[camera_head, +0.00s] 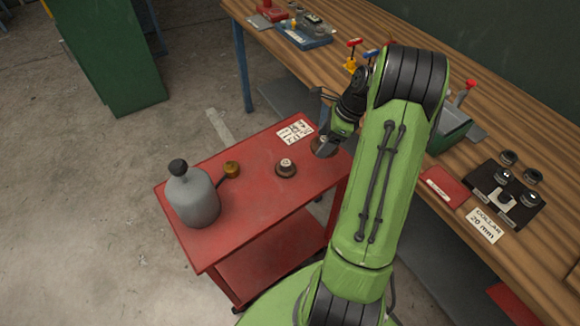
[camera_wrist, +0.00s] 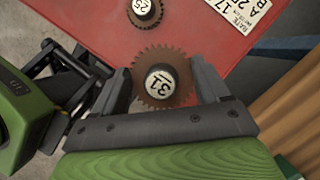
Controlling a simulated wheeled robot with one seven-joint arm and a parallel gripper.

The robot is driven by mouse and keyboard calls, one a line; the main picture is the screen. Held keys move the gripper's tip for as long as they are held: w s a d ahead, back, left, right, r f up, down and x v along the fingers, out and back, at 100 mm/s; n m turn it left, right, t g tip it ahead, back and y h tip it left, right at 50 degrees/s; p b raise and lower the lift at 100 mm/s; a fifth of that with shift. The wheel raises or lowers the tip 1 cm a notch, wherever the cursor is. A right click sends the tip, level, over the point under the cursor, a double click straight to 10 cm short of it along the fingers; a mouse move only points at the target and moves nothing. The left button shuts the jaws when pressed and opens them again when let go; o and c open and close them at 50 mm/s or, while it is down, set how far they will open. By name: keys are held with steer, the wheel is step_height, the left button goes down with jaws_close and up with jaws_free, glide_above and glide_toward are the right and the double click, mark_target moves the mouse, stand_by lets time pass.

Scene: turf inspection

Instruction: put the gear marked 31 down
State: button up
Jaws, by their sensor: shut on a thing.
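The gear marked 31 (camera_wrist: 182,92) is a brown toothed disc with a dark hub and a white label, seen in the middle of the wrist view. My gripper (camera_wrist: 163,88) is shut on it, one finger on each side. In the head view the gear (camera_head: 322,150) shows at the right part of the red cart top (camera_head: 254,205), partly hidden by my gripper (camera_head: 330,142). I cannot tell whether it touches the cart top. A second gear, marked 25 (camera_wrist: 146,10), lies on the cart; it also shows in the head view (camera_head: 285,168).
A printed card (camera_head: 295,131) lies at the cart's back edge. The wooden workbench (camera_head: 400,35) runs behind and right of the arm. The cart's front middle is clear.

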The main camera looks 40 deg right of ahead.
mark_target(316, 168)
step_height(316, 168, down, 10)
steer(key=b, duration=0.2)
steer(key=shift+d+r+b, duration=0.1)
steer(key=shift+r+b, duration=0.05)
steer(key=shift+b, duration=0.2)
steer(key=o, duration=1)
steer(key=shift+o, duration=0.2)
